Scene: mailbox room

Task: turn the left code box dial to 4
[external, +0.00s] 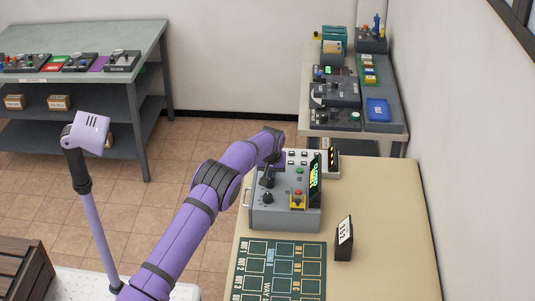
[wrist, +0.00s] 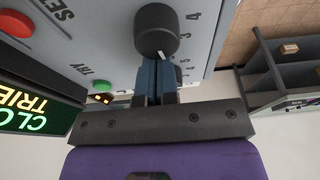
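The grey code box (external: 285,217) stands on the beige table. Its black dial (wrist: 156,32) is large at the top of the wrist view, beside a printed scale that includes 3 and 4. The dial's exact pointing is hard to read. My gripper (wrist: 156,75) has its two blue fingers almost together, with only a thin seam between them. The fingertips reach to the dial and are partly hidden behind it, so I cannot tell whether they touch or grip it. In the external view my gripper (external: 268,176) is at the box's left side.
The box also has a red button (wrist: 14,22), a green button (wrist: 102,86) and a lit display (wrist: 36,110). A small dark sign (external: 344,238) and a green printed mat (external: 284,252) are nearer on the table. Shelves (external: 88,75) stand at the back left.

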